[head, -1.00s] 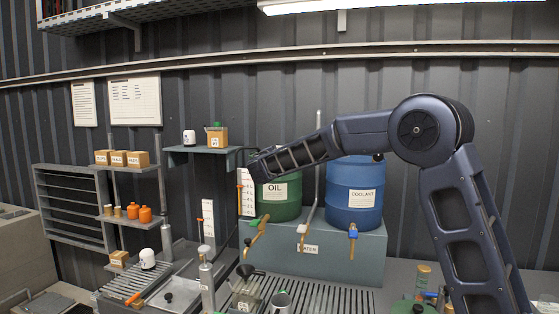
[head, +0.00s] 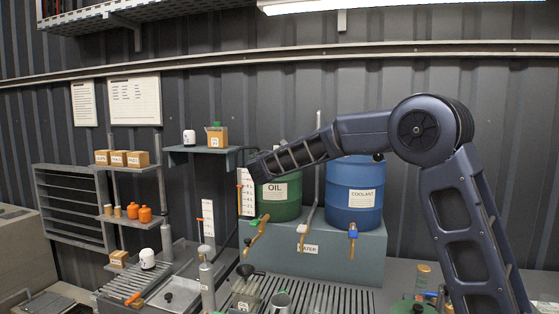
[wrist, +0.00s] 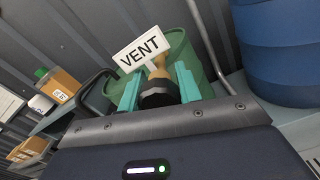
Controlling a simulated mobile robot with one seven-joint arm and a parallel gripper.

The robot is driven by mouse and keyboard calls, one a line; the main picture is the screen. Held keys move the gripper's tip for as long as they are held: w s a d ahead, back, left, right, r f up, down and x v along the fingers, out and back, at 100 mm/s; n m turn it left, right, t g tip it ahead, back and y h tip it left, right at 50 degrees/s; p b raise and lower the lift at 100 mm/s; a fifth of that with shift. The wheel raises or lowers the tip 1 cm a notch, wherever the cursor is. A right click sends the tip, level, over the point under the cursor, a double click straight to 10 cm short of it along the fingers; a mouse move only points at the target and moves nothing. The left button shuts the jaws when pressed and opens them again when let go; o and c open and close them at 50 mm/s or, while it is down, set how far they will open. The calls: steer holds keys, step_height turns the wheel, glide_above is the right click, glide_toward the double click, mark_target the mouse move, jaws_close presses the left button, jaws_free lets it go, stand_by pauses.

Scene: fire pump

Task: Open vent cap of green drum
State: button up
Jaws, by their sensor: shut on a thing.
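The green drum (head: 279,198) with an OIL label stands on a grey bench block, left of the blue drum. Its top is mostly hidden by my arm in the head view, and it also shows in the wrist view (wrist: 206,78). In the wrist view a dark vent cap (wrist: 158,92) sits on a brass stem at the drum's top, below a white VENT sign (wrist: 141,50). My gripper (wrist: 158,90) has its teal fingers on either side of the cap and is shut on it. In the head view the fingers are hidden.
The blue COOLANT drum (head: 354,196) stands close on the right, with a grey pipe (head: 310,190) between the drums. A shelf (head: 204,150) with a box is at the left.

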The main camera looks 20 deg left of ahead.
steer(key=shift+f+n, duration=0.15)
steer(key=shift+n, duration=0.45)
steer(key=o, duration=1)
steer(key=s, duration=1.1)
steer(key=shift+w, duration=0.1)
